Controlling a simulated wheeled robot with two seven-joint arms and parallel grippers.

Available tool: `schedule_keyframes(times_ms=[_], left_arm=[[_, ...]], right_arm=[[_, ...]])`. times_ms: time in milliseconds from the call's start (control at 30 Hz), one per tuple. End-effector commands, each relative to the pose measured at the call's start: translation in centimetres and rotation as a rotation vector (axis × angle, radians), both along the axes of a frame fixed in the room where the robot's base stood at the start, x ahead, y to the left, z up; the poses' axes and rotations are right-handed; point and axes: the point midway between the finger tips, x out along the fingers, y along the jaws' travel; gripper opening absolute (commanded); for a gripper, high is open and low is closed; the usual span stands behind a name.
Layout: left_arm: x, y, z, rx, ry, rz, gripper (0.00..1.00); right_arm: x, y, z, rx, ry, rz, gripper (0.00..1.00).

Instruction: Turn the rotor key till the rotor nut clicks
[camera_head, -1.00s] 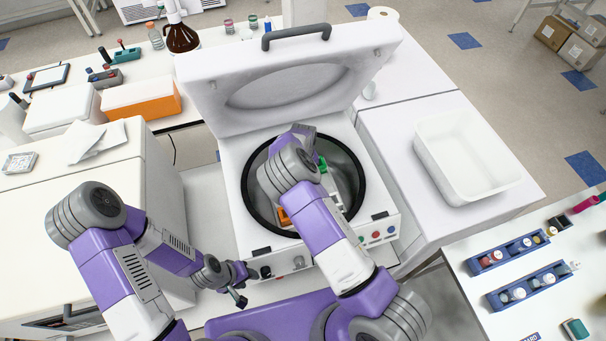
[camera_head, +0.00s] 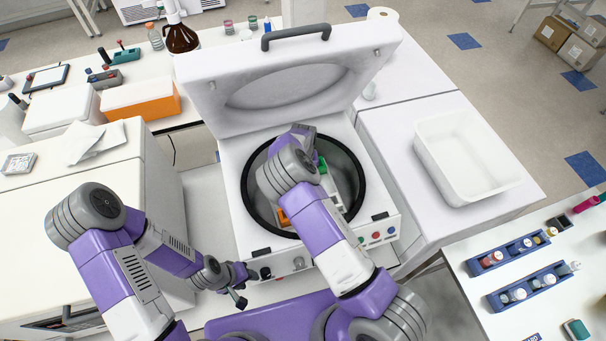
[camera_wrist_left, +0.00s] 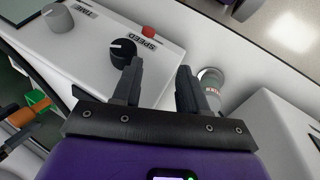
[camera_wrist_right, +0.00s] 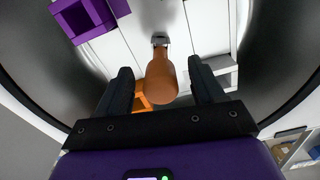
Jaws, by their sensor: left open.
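The rotor key (camera_wrist_right: 160,78) has an orange-brown handle and a small grey end over the pale rotor (camera_wrist_right: 118,45). The rotor nut cannot be made out. My right gripper (camera_wrist_right: 162,85) is open, its fingers on either side of the key's handle with gaps visible. In the head view my right arm hides the key and that gripper inside the centrifuge bowl (camera_head: 352,171). My left gripper (camera_head: 240,286) is open and empty in front of the centrifuge (camera_head: 228,180). In the left wrist view its fingers (camera_wrist_left: 157,85) are near the black SPEED knob (camera_wrist_left: 123,50).
The centrifuge lid (camera_head: 215,100) stands open behind the bowl. Purple (camera_wrist_right: 85,18), orange (camera_wrist_right: 140,103) and green (camera_head: 323,165) parts sit in the bowl. A grey cylinder (camera_wrist_left: 211,82) is beside my left gripper. A white tub (camera_head: 435,140) stands at right.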

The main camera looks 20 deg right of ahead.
Motion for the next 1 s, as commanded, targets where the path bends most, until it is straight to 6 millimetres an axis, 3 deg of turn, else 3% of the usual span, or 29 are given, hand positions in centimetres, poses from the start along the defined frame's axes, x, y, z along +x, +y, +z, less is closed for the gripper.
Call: schedule_keyframes(times_ms=[267,700,1000], left_arm=[[0.0,0.0,0.0,0.0,0.0,0.0,0.43],[0.0,0.0,-0.7,0.0,0.0,0.0,0.43],[0.0,0.0,-0.7,0.0,0.0,0.0,0.43]], right_arm=[[0.0,0.0,0.2,0.0,0.002,0.001,0.67],[0.0,0.1,6.6,0.002,-0.001,0.001,0.67],[-0.1,0.0,7.6,0.0,0.002,0.001,0.67]])
